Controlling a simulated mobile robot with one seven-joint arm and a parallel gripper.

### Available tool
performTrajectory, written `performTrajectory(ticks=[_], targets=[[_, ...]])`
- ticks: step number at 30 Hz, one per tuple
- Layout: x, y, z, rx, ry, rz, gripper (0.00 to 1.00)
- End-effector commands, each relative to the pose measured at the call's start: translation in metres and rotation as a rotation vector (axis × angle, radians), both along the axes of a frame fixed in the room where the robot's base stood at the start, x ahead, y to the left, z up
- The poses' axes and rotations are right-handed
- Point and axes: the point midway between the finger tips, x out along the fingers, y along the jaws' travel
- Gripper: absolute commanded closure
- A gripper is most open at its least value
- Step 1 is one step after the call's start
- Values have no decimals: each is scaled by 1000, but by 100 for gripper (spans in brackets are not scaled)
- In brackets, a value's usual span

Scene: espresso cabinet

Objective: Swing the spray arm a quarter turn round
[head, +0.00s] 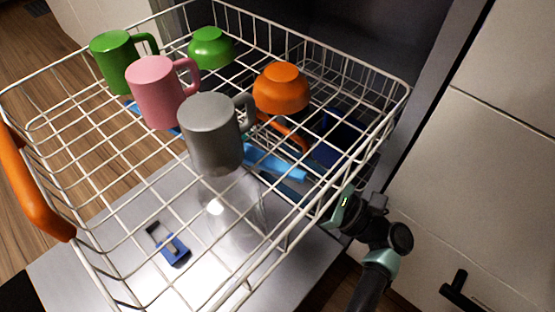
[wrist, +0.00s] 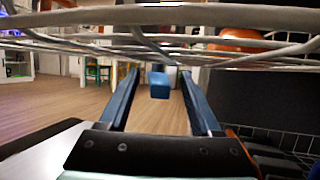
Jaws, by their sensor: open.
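The spray arm is a blue bar under the wire rack; one stretch (head: 268,163) shows through the wires right of the grey mug, and its middle is hidden behind the mugs. In the wrist view, a blue block, apparently the spray arm's end (wrist: 159,86), shows between my fingers and somewhat beyond them. My gripper (wrist: 160,72) is open and empty, with one finger on each side of the block in the picture. In the head view my gripper comes in low from the right, under the rack's edge, and its fingers are partly hidden by wires.
The white wire rack (head: 110,208) with an orange handle (head: 22,185) is just above my gripper. It holds a green mug (head: 112,62), pink mug (head: 157,92), grey mug (head: 212,135), green bowl (head: 210,48), orange bowl (head: 281,88) and clear glass (head: 232,215).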

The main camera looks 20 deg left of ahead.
Motion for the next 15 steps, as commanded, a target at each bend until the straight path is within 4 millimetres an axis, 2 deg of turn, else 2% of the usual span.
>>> performTrajectory(ticks=[9,15], targets=[[-3,-44,-17,0,2,-4,35],[-5,-56,-23,0,1,0,35]])
